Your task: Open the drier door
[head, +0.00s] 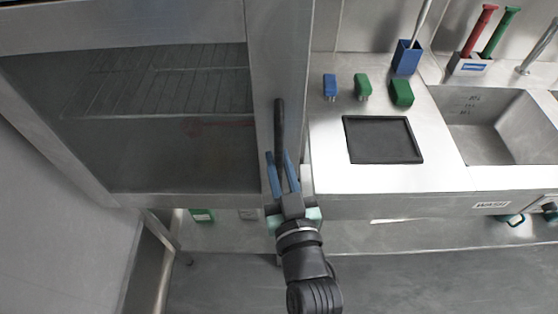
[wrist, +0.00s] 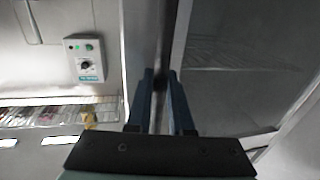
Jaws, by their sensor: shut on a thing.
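The drier (head: 220,20) is the large steel cabinet at the left of the head view. Its door has a dark glass pane (head: 160,150) with wire racks showing behind it. A black upright handle (head: 279,120) runs along the door's right edge. My gripper (head: 280,160) has its two blue fingers on either side of the handle's lower part and is shut on it. In the wrist view, my gripper (wrist: 161,80) shows the same fingers around the handle, which they partly hide. I see no clear gap at the door's edge.
A steel counter (head: 330,170) with a black mat (head: 383,139), blue and green brushes and a sink (head: 495,120) stands right of the drier. A grey control box (wrist: 85,58) shows in the wrist view. Open floor (head: 430,275) lies in front.

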